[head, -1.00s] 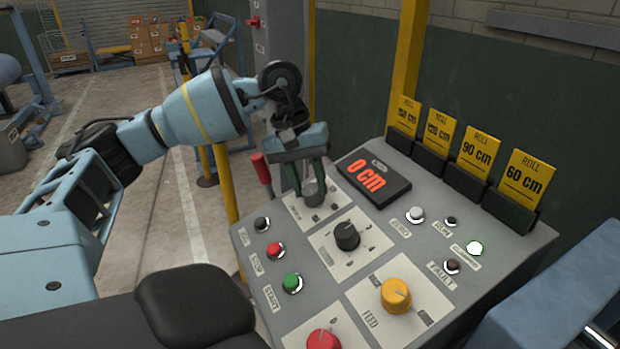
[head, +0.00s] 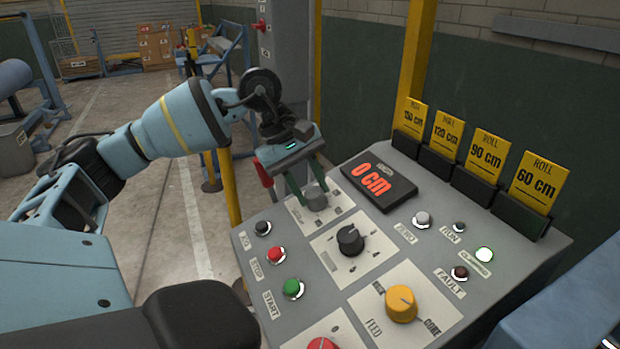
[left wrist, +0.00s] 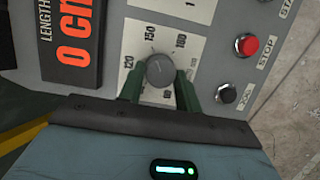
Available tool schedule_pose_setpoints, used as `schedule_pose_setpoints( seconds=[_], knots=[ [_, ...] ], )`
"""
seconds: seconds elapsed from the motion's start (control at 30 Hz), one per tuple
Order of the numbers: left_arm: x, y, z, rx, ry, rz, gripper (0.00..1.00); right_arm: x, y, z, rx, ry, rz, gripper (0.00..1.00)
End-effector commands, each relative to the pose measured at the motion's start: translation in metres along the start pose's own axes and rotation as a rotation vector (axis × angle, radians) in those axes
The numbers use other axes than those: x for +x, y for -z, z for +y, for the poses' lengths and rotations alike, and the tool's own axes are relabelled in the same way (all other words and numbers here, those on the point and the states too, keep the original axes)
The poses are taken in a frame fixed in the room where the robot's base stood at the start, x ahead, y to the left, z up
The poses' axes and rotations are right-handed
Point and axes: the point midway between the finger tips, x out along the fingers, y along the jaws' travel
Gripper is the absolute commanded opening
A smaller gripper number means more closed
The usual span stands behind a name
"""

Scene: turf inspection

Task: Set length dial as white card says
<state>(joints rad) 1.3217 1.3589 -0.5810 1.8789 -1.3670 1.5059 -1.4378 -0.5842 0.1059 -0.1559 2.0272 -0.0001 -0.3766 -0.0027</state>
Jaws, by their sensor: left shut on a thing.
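The grey length dial (head: 315,199) sits on a white scale plate at the panel's upper left. In the left wrist view the dial (left wrist: 159,71) has 120, 150 and 180 printed around its upper side; its exact pointer setting is hard to read. My left gripper (head: 312,193) is shut on the dial, with one green finger on each side. The dark display (head: 379,187) reads 0 cm in red and is labelled LENGTH in the left wrist view. Four yellow roll cards, including the 60 cm card (head: 539,183), stand behind; no white card shows. My right gripper is out of view.
Red stop (head: 276,255) and green start (head: 292,288) buttons are at the left edge. A yellow post (head: 416,60) rises behind the panel.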

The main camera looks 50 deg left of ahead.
Motion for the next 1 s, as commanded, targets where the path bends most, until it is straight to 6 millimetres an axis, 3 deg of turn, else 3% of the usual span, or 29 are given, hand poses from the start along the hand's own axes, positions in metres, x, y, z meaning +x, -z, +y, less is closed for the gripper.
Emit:
schedule_pose_setpoints(
  seconds=[0.43,0.47,0.6,1.0],
  knots=[
    [-0.0005,0.0005,0.0001,-0.007,-0.004,0.002,0.11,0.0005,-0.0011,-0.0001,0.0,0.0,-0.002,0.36],
    [-0.0005,0.0005,0.0001,-0.007,-0.003,0.002,0.38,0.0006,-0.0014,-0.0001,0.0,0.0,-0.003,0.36],
    [-0.0004,0.0004,0.0001,-0.007,-0.003,0.002,0.55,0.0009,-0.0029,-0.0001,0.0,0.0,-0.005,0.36],
    [-0.0092,0.0004,0.0005,-0.007,-0.004,0.002,0.55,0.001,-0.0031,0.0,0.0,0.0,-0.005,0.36]
  ],
)
